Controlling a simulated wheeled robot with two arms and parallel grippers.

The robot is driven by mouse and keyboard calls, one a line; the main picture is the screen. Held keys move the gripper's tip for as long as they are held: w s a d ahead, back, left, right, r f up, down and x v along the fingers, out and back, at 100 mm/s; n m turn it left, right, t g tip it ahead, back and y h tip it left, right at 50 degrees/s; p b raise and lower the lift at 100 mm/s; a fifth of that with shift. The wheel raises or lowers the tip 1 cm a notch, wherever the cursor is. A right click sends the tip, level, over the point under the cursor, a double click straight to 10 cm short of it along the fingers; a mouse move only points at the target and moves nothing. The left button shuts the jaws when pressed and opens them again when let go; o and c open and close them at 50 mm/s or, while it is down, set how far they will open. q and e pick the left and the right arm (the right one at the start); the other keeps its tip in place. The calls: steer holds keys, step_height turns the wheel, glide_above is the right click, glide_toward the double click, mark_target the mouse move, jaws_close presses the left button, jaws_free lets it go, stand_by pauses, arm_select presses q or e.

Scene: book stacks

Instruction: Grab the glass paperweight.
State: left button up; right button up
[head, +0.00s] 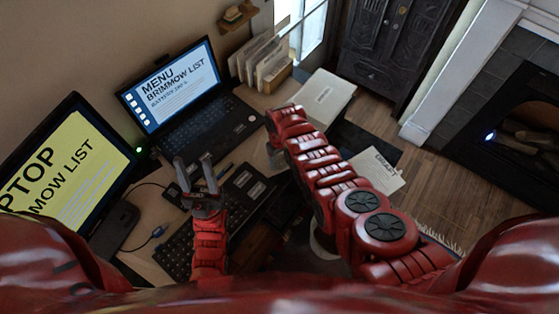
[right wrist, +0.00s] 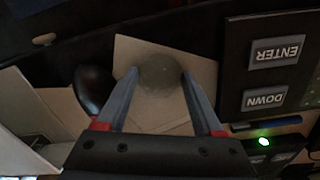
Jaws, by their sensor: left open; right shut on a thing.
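In the right wrist view, a round, dull grey, see-through-looking thing, which I take to be the glass paperweight (right wrist: 158,68), sits between the fingers of my right gripper (right wrist: 160,78). The right gripper is shut on it. A pale square sheet or card (right wrist: 130,52) shows behind it; I cannot tell whether the paperweight touches it. My left gripper (head: 194,162) is open and empty above the desk, near the keyboard (head: 178,250).
A laptop (head: 185,95), a yellow-screened monitor (head: 65,165) and a file holder (head: 275,78) stand on the desk. A black rounded thing (right wrist: 93,88) lies left of the right fingers. A panel with ENTER and DOWN keys (right wrist: 277,52) is to their right.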

jaws_close()
steer(key=shift+r, duration=0.2)
